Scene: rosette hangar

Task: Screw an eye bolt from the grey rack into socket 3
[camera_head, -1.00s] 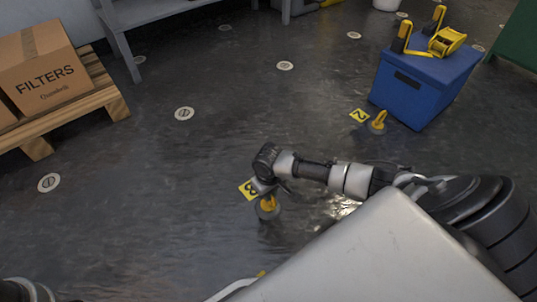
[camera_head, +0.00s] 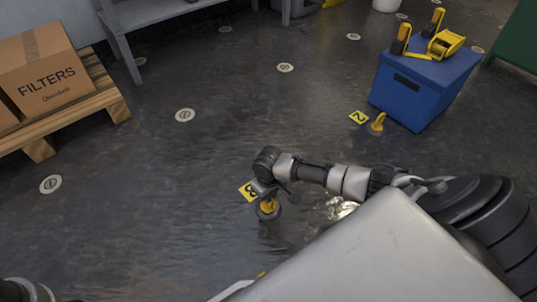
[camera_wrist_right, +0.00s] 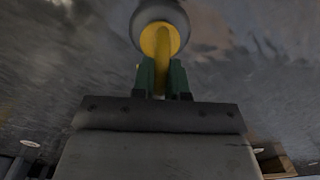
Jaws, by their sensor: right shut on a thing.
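My right gripper (camera_head: 266,194) points down at the floor beside the yellow number 3 tag (camera_head: 248,192). It is shut on a yellow eye bolt (camera_head: 269,206), which stands over the round grey fitting of socket 3 (camera_head: 268,216). In the right wrist view the green fingers (camera_wrist_right: 162,82) close on the yellow bolt (camera_wrist_right: 162,46), whose far end meets a round grey disc (camera_wrist_right: 160,12). How deep the bolt's thread sits cannot be seen. My left gripper is not in view.
A second yellow eye bolt (camera_head: 377,122) stands in the floor by the number 2 tag (camera_head: 358,118). A FILTERS carton (camera_head: 42,75) sits on a pallet (camera_head: 40,148) at left. Floor between is clear.

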